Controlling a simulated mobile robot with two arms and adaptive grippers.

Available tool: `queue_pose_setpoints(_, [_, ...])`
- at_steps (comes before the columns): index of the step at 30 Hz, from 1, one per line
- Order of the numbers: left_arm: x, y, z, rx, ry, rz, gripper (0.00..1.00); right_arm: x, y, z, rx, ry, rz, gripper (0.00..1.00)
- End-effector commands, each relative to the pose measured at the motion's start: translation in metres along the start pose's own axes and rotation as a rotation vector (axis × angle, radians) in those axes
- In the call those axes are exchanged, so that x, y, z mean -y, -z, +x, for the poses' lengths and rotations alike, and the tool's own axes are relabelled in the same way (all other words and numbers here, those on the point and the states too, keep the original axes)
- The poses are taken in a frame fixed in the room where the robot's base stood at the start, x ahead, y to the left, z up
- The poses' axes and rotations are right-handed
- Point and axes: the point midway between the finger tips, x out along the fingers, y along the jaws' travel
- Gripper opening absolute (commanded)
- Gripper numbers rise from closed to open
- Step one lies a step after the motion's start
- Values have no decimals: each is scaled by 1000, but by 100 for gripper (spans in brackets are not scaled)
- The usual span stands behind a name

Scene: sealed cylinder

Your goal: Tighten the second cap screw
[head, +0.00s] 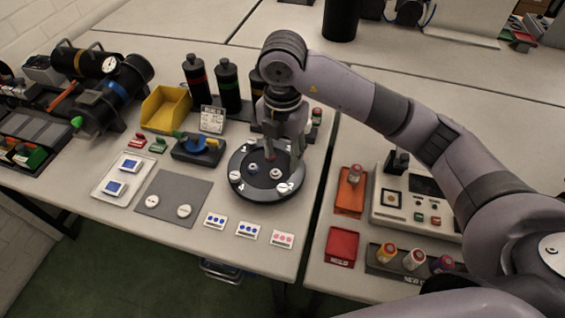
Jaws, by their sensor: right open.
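A round dark cylinder top (262,194) with white number marks lies near the right edge of the left table. My right gripper (283,155) points down over the back right part of the cylinder top, open. Its fingers hide that part, and I cannot tell whether they touch a screw. The number of the screw under it is not readable. My left gripper is not in view.
Dark bottles (229,86) stand behind. A grey mat (173,195) with two white discs lies front left. A gap separates the tables; red trays (342,246) stand right.

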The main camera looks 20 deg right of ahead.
Motion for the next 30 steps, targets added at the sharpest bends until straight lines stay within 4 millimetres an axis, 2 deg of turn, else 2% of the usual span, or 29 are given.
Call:
queue_pose_setpoints(12, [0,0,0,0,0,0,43,0,0,-6,-1,0,-5,43])
queue_pose_setpoints(16, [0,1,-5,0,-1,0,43,0,0,-10,0,0,-93,43])
queue_pose_setpoints(20, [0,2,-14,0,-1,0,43,0,0,-18,1,2,-351,43])
queue_pose_setpoints(30, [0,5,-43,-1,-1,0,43,0,1,-41,-2,2,-1298,43])
